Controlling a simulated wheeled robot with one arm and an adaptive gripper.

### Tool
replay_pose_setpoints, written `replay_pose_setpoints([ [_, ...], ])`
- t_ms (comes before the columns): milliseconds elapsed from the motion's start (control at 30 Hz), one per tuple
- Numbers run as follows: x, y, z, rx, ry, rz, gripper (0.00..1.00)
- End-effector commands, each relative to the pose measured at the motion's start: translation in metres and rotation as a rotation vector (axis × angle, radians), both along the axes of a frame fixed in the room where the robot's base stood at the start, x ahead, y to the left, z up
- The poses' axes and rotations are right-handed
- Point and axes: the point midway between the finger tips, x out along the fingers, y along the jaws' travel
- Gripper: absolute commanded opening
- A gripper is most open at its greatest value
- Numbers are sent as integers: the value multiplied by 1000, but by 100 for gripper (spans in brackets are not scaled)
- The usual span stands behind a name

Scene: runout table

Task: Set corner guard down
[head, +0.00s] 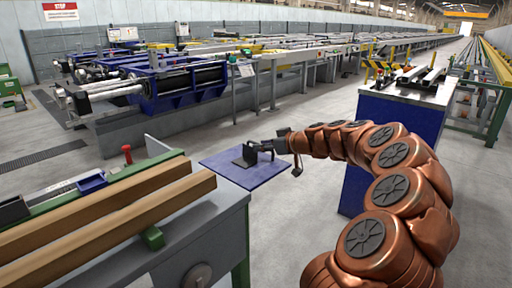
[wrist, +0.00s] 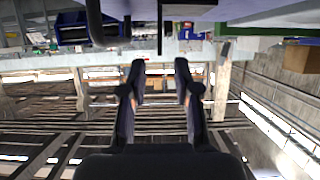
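The corner guard (head: 246,156) is a dark angled piece, with a flat part and an upright part. It rests on a blue flat surface (head: 250,178) in the head view. My gripper (head: 268,148) is at its right side, close to it; the head view does not show clearly whether they touch. In the wrist view my gripper (wrist: 160,78) has its two fingers apart with nothing between them. A thin dark upright edge (wrist: 160,30), probably the guard, shows ahead of the fingers at the top.
A grey bench (head: 205,228) with timber beams (head: 150,205) stands at the left front. A blue cabinet (head: 400,112) with metal parts on top stands at the right, behind my arm. Long conveyor tables run across the back. Grey floor is clear around the blue surface.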

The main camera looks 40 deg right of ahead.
Motion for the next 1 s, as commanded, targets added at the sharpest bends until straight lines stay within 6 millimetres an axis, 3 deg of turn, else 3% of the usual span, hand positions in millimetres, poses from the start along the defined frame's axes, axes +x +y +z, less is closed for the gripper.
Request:
replay_pose_setpoints([
  [200,-39,-10,18,0,-3,-3,31],
  [400,-62,-15,27,-1,-2,-1,31],
  [1000,-69,-16,30,1,-1,1,31],
])
